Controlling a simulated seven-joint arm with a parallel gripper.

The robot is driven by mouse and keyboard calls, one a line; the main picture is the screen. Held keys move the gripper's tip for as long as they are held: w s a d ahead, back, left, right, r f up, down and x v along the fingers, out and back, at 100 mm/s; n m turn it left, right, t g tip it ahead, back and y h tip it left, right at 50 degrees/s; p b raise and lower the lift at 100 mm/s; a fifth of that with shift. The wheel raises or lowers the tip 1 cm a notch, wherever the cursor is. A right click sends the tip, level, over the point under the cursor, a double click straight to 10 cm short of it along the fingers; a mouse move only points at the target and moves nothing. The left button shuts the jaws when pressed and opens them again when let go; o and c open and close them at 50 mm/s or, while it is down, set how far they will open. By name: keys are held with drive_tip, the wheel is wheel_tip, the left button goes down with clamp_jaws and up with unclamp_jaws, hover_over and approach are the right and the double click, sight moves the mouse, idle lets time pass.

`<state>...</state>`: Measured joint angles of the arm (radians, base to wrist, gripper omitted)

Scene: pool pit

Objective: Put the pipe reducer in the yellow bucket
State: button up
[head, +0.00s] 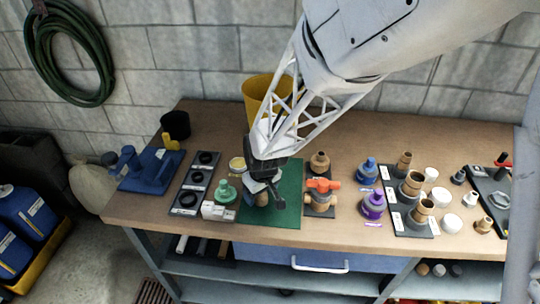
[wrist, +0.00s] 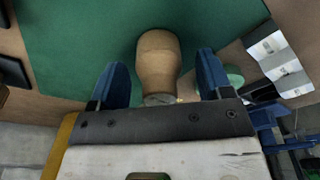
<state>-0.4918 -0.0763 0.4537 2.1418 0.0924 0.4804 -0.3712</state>
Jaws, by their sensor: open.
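The pipe reducer is a tan, stepped round piece (wrist: 158,62) on the green mat. It stands between the two blue fingers of my gripper (wrist: 163,72), with gaps on both sides. My gripper is open and reaches down over the mat in the head view (head: 262,190). There the reducer (head: 262,200) is mostly hidden by the fingers. The yellow bucket (head: 257,90) stands at the back of the bench, partly hidden behind my arm.
The green mat (head: 285,205) lies mid-bench. Left of it are a green fitting (head: 225,190), a white block (head: 218,211) and a black ring tray (head: 187,200). Right of it is a tray with an orange-handled valve (head: 322,185). A black cup (head: 176,125) stands at back left.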

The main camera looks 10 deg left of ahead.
idle(0.5)
drive_tip(key=c, duration=1.1)
drive_tip(key=shift+r, duration=0.15)
drive_tip(key=shift+r, duration=0.4)
drive_tip(key=shift+s+d+r, duration=0.1)
drive_tip(key=shift+s+r, duration=0.1)
drive_tip(key=shift+r, duration=1.05)
drive_tip(key=s+d+r, duration=0.1)
drive_tip(key=s+d, duration=0.6)
drive_tip(key=s, duration=0.6)
drive_tip(key=shift+s+d+r, duration=0.15)
drive_tip(key=shift+s+r, duration=0.05)
drive_tip(key=shift+s, duration=0.2)
